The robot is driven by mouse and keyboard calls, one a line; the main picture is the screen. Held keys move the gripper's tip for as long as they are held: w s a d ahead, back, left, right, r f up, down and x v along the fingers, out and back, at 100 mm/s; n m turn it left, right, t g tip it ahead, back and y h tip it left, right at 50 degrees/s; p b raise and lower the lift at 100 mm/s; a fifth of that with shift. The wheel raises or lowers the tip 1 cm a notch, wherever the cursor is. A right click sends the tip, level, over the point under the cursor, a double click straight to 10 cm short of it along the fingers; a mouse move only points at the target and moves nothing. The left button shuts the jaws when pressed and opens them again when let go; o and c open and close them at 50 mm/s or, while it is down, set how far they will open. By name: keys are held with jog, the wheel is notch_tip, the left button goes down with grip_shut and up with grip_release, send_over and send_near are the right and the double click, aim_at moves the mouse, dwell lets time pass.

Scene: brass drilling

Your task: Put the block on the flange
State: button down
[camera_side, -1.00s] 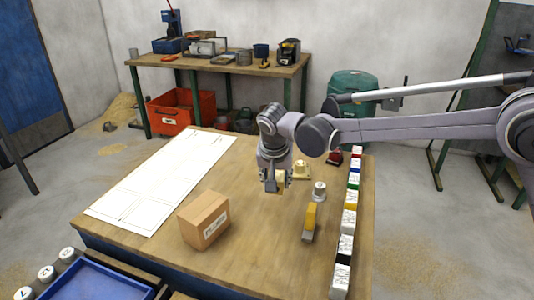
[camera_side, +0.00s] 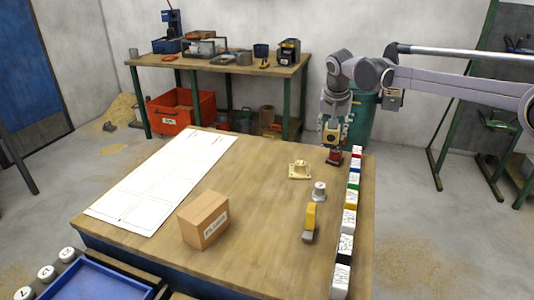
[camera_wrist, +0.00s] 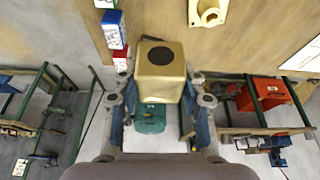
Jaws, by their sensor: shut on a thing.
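My gripper (camera_side: 334,140) is at the far right corner of the table, shut on a brass block (camera_side: 331,138). In the wrist view the block (camera_wrist: 161,72) fills the space between the fingers of my gripper (camera_wrist: 160,95) and shows a dark round spot on its upper face. The brass flange (camera_side: 299,170) stands on the table, to the left of and nearer than my gripper. It has a square base and a raised round collar. The flange (camera_wrist: 208,12) also shows at the top of the wrist view, cut by the edge. The block and flange are apart.
A small red object (camera_side: 335,158) is just below my gripper. A row of labelled coloured boxes (camera_side: 349,220) lines the right table edge. A silver cylinder (camera_side: 319,191), a yellow tool (camera_side: 310,220), a cardboard box (camera_side: 204,220) and a white drawing sheet (camera_side: 160,185) lie on the table.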

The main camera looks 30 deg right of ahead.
jog(key=w+d, duration=0.1)
jog(key=d, duration=0.3)
send_over(300, 163)
jog(key=shift+m, duration=0.3)
notch_tip(300, 163, down, 6)
jog(key=shift+r, duration=0.1)
jog(key=shift+f, duration=2.05)
jog(key=shift+f, duration=0.15)
jog(key=c, duration=0.8)
grip_release()
jog(key=shift+o, duration=0.2)
